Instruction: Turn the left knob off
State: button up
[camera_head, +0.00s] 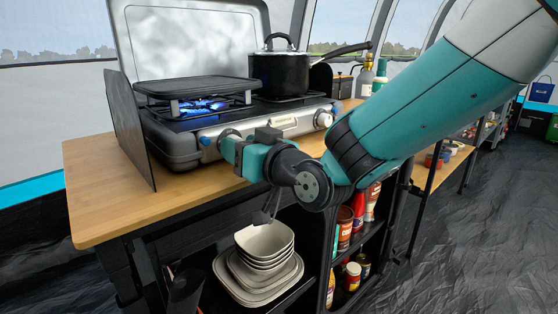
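The camping stove (176,147) stands on the wooden counter with its lid raised. Blue flames (203,105) burn under the griddle plate (196,87) on the left burner. My gripper (225,143) is at the stove's front left, at the left knob. The gripper and wrist hide most of that knob. A blue tip (205,140) shows just left of the gripper, perhaps part of the knob. I cannot tell whether the fingers are closed on it. The right knob (323,119) is visible on the stove's front right.
A black lidded pot (280,70) sits on the right burner, its handle pointing right. A dark side panel (128,128) stands left of the stove. The counter (110,195) is bare at front left. Bowls and plates (262,270) lie on the shelf below.

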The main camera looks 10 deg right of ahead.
jog(key=b+v, duration=0.9)
jog(key=v, duration=0.7)
jog(key=shift+r, duration=0.1)
